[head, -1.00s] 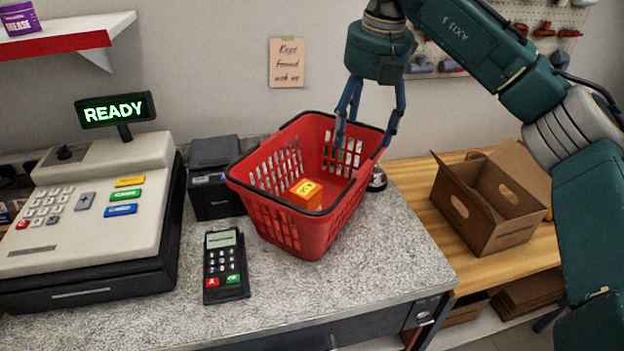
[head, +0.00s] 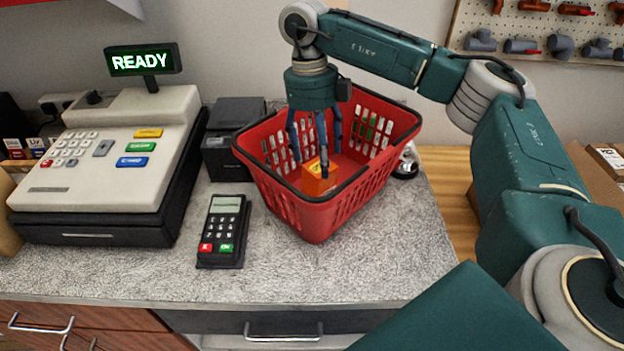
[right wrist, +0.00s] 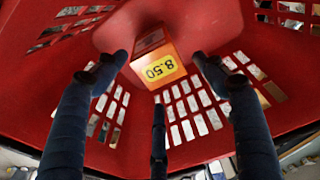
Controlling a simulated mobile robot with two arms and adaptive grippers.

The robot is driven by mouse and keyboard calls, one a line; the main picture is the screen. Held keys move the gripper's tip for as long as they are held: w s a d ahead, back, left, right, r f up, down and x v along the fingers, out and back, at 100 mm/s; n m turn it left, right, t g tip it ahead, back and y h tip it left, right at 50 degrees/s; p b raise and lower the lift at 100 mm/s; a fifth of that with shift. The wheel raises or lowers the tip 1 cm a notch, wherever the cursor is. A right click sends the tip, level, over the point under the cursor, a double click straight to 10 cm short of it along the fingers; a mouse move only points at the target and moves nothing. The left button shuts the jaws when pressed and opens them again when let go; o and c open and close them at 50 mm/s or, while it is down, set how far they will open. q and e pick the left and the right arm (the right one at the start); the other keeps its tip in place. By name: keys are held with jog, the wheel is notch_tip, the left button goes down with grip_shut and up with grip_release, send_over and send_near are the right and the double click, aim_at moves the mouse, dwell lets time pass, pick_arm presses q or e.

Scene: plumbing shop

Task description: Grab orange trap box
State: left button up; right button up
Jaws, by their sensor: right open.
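The orange trap box (head: 318,181) stands inside the red shopping basket (head: 318,218) on the counter, near the basket's front wall. In the right wrist view the box (right wrist: 152,48) shows a yellow label reading 8.50. My right gripper (head: 315,165) reaches down into the basket at the box, its fingers partly in front of it. In the right wrist view the open fingers (right wrist: 158,75) are spread, with the box beyond and between their tips; I cannot tell whether any finger touches it. My left gripper is out of view.
A card terminal (head: 222,230) lies left of the basket, with a black printer (head: 232,140) behind it and a cash register (head: 105,165) at the left. A small bell (head: 406,162) is right of the basket.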

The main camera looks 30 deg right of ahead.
aim_at(319, 176)
notch_tip(319, 176, down, 2)
jog(key=shift+s+f, duration=0.15)
jog(key=shift+f+p, duration=0.3)
jog(key=shift+d+f, duration=0.1)
jog(key=shift+f, duration=0.2)
notch_tip(319, 176, down, 4)
jog(key=shift+r+p, duration=0.2)
jog(key=shift+p, duration=1)
jog(key=shift+f, duration=0.55)
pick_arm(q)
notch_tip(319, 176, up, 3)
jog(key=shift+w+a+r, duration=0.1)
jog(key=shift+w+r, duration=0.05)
pick_arm(e)
grip_shut()
jog(key=shift+r, duration=0.1)
